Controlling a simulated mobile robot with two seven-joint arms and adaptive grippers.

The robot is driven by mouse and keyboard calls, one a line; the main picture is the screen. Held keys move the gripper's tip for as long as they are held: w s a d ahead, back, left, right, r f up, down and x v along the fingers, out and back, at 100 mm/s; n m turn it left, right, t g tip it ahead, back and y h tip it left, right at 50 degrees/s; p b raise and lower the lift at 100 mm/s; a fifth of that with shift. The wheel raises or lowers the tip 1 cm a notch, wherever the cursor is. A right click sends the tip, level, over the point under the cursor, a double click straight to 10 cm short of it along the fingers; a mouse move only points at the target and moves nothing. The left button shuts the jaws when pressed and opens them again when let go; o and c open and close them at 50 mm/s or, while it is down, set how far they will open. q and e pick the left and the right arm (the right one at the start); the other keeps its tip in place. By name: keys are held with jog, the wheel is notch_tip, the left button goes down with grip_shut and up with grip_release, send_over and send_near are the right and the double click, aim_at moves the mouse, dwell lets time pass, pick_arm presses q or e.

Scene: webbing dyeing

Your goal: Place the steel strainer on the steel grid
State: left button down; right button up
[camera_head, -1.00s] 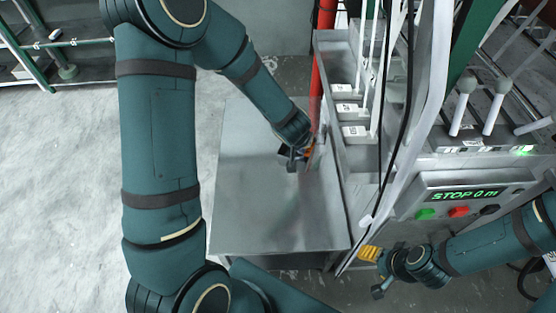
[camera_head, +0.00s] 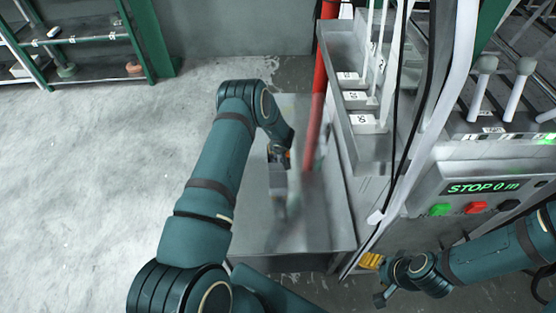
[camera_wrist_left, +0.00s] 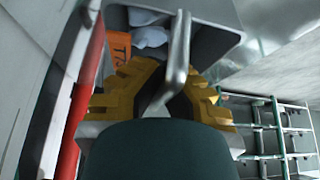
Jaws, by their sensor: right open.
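My left gripper (camera_head: 280,157) is over the steel table in the head view. In the left wrist view its yellow fingers (camera_wrist_left: 168,75) close around a bent steel handle (camera_wrist_left: 181,45). I take the handle to be part of the steel strainer. A grey box-like part of it (camera_head: 278,182) shows below the gripper in the head view. Its far end is hard to make out against the reflections. I cannot pick out the steel grid clearly. My right gripper (camera_head: 384,286) is open and empty, low beside the machine.
The steel table (camera_head: 325,225) has bare room at its front. A red pipe (camera_head: 318,100) stands along its right side, near my left gripper. Green shelves (camera_head: 75,40) stand at the back left.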

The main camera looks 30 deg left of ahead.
aim_at(275, 161)
pick_arm(q)
jog(key=shift+f+b, duration=0.8)
jog(key=shift+f, duration=2.3)
jog(key=shift+f, duration=0.15)
jog(key=c, duration=1.1)
grip_release()
jog(key=shift+c, duration=0.2)
